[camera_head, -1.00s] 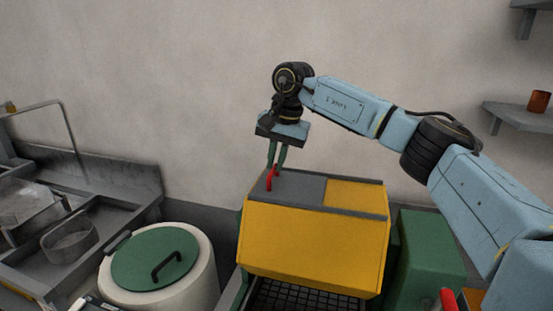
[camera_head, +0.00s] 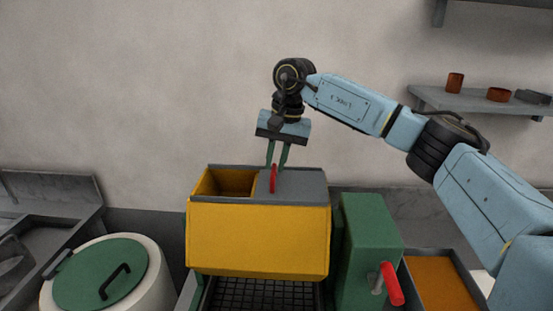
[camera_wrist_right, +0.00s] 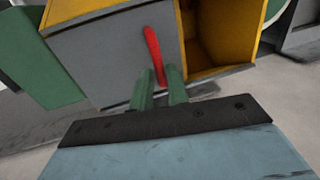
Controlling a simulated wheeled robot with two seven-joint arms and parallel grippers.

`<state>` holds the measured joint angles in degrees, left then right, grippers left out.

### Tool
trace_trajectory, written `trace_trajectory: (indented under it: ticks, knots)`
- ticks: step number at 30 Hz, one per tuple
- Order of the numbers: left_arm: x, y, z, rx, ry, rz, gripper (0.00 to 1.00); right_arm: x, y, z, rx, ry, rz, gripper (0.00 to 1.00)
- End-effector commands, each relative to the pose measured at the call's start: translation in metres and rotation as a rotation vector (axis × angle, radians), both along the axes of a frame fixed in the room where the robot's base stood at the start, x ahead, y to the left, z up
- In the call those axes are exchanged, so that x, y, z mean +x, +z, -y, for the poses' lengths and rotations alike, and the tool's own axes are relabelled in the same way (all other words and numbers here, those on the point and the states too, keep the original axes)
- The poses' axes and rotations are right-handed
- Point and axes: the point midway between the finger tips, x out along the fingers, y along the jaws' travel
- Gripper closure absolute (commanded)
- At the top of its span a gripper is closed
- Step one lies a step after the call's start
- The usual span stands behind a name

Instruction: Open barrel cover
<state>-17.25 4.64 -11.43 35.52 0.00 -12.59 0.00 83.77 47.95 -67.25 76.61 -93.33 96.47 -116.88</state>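A cream barrel (camera_head: 152,296) at the lower left has a round green cover (camera_head: 85,281) on top with a black handle (camera_head: 115,282). The cover lies flat on the barrel. My right gripper (camera_head: 277,165) is away from it, above a yellow box (camera_head: 258,238). Its green fingers stand slightly apart on either side of a red handle (camera_head: 274,180) on the box's grey sliding lid (camera_head: 302,184). In the right wrist view the red handle (camera_wrist_right: 152,48) reaches between the fingertips (camera_wrist_right: 161,78). My left gripper is not in view.
The yellow box is uncovered on its left side (camera_head: 225,183). A green block (camera_head: 368,245) with a red lever (camera_head: 392,284) stands to its right. A grey sink counter (camera_head: 50,205) is behind the barrel. A wall shelf (camera_head: 470,103) holds copper-coloured pieces.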

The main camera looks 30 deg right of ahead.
Motion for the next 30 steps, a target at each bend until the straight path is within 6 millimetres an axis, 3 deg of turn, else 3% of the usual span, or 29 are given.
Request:
trace_trajectory:
  ticks: [1,3,14,20,30]
  knots:
    - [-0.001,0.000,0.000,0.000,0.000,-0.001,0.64,0.000,0.000,0.001,0.000,-0.001,0.000,0.77]
    - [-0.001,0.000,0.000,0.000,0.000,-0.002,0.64,0.000,0.000,0.001,0.000,-0.001,0.000,0.68]
    - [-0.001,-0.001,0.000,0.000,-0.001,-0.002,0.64,0.000,0.004,0.001,0.001,-0.002,0.000,0.68]
    - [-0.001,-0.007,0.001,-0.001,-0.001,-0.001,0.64,-0.004,0.036,0.006,0.001,-0.002,0.004,0.68]
    - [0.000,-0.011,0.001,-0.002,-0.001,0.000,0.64,-0.013,0.108,0.017,0.002,-0.001,0.002,0.68]
